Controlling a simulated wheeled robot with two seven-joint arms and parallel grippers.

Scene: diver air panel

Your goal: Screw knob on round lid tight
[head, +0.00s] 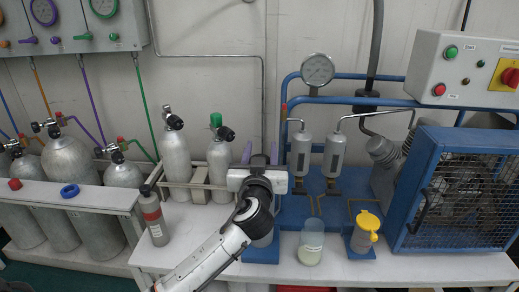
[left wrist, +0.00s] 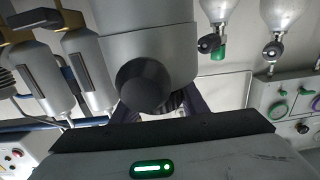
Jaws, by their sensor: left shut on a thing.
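My left gripper (head: 261,156) reaches across the bench at the middle of the head view, with its purple fingers pointing away. In the left wrist view the fingers of this gripper (left wrist: 160,103) stand on both sides of a dark round knob (left wrist: 143,84) and are shut on it. The knob sits against a large grey cylinder (left wrist: 150,42). In the head view my gripper and wrist hide the knob and most of the cylinder. The lid under the knob cannot be made out, nor how tight the knob is. My right gripper is not in view.
A beaker (head: 311,244) and a yellow-topped cup (head: 366,231) stand right of my arm. A grey bottle (head: 152,216) stands at left. Two small cylinders (head: 334,154) and a blue-framed compressor (head: 455,190) are at right. Gas cylinders (head: 176,155) stand behind at left.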

